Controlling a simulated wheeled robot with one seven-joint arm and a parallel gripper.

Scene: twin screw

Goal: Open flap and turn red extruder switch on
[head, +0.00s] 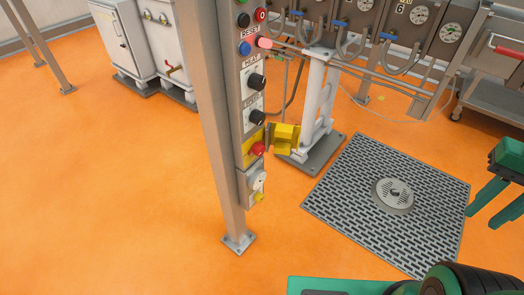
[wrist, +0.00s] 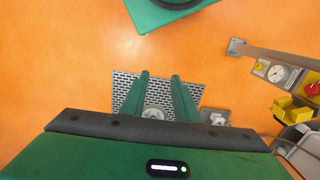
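The red extruder switch (head: 258,149) sits on a yellow plate low on the control panel. The yellow flap (head: 286,134) stands out to the panel's right and looks swung open, leaving the switch uncovered. In the wrist view the red switch (wrist: 312,89) and yellow flap (wrist: 290,110) show at the right edge. Whether the switch is on or off cannot be told. My gripper (head: 483,218) is at the right edge of the head view, well apart from the panel. In the wrist view my gripper (wrist: 160,75) has its two green fingers spread, with nothing between them.
The panel's steel post (head: 207,130) stands left of the switch. A pale stand (head: 314,100) is behind the flap. A floor grate (head: 345,195) lies right, with open orange floor around.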

